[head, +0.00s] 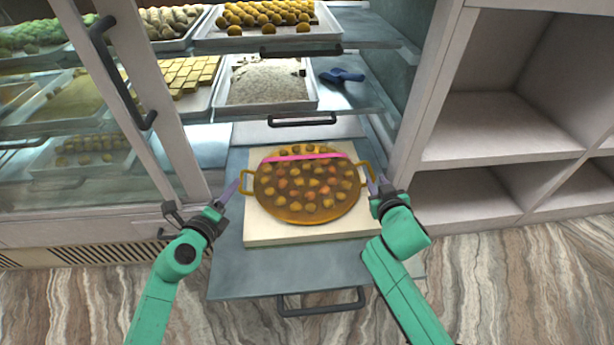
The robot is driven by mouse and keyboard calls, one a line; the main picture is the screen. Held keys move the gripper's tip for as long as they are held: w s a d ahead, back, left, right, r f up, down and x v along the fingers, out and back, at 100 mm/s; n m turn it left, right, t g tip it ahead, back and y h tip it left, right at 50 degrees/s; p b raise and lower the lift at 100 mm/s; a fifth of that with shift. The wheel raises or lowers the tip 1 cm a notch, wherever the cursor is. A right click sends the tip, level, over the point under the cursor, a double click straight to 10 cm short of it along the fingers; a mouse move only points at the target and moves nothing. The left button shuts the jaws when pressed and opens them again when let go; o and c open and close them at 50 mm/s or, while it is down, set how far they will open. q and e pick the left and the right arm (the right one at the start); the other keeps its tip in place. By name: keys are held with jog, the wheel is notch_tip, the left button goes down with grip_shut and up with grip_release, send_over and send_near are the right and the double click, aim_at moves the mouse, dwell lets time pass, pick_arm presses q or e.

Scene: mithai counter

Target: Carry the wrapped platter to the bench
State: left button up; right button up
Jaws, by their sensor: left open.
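The wrapped platter (307,210) is a round orange-gold dish with two loop handles, filled with small sweets, with a pink band (303,157) across its far part. It lies flat on a pale square board (290,233) on a pulled-out grey shelf (240,268). My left gripper (230,192) is open and empty, just left of the platter's left handle (246,183). My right gripper (377,182) is at the right handle (367,172), its fingers close to or around it. I cannot tell whether it grips the handle.
Display shelves with trays of sweets stand behind, including a tray of round sweets (264,39) and a white tray (268,105). A blue scoop (342,76) lies on the middle shelf. An open glass door frame (150,110) is at left. Empty cubbies (490,130) stand at right.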

aim_at(241, 176)
pick_arm(q)
jog(key=x, duration=0.7)
jog(key=shift+w, duration=0.2)
pick_arm(e)
jog(key=x, duration=0.7)
jog(key=shift+w, duration=0.2)
pick_arm(q)
jog(key=c, duration=0.6)
pick_arm(e)
grip_shut()
pick_arm(q)
grip_shut()
pick_arm(e)
jog(key=shift+s+f, duration=0.1)
pick_arm(q)
jog(key=shift+r, duration=0.1)
